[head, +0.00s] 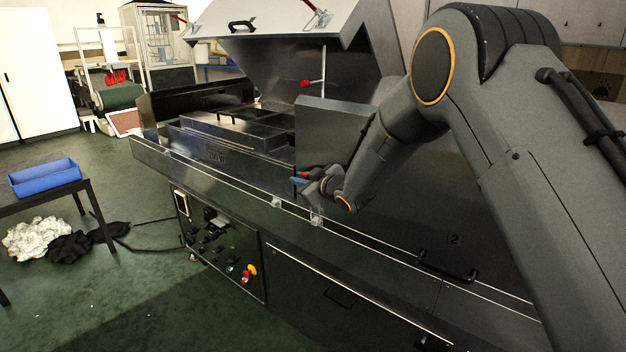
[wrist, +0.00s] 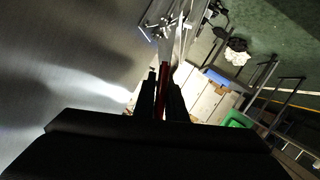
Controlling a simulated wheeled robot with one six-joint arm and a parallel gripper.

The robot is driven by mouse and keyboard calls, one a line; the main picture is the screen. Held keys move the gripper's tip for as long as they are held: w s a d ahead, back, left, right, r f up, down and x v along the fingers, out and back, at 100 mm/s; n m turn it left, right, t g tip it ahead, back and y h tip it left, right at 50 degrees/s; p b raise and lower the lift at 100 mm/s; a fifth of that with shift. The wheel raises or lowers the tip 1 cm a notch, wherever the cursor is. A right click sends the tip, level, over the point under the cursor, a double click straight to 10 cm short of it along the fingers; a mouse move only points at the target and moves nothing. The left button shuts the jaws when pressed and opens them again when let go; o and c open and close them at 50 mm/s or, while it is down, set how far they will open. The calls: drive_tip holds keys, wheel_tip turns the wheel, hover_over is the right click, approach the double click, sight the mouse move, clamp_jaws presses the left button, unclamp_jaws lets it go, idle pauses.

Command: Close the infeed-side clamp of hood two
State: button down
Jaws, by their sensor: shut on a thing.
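My gripper (head: 301,181) is at the machine edge near the hood's left end. It is shut on a red clamp handle (head: 304,174), which shows as a small red piece at the fingers. In the wrist view the red handle (wrist: 164,88) stands between the two dark fingers of my gripper (wrist: 162,95). Clear metal clamp parts (wrist: 158,27) lie beyond the fingertips. Whether the clamp's hook is engaged cannot be made out.
Another hood (head: 290,30) stands raised at the back left, with a red-tipped rod (head: 306,84) under it. A black handle (head: 447,272) sticks out low on hood two. A control panel (head: 222,245) is on the front. A blue bin (head: 45,178) stands on a table at left.

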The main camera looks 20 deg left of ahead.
idle(0.3)
drive_tip(key=c, duration=1.8)
unclamp_jaws()
drive_tip(key=b+v, duration=0.1)
drive_tip(key=v, duration=0.6)
drive_tip(key=shift+s+d, duration=0.15)
drive_tip(key=shift+d, duration=0.15)
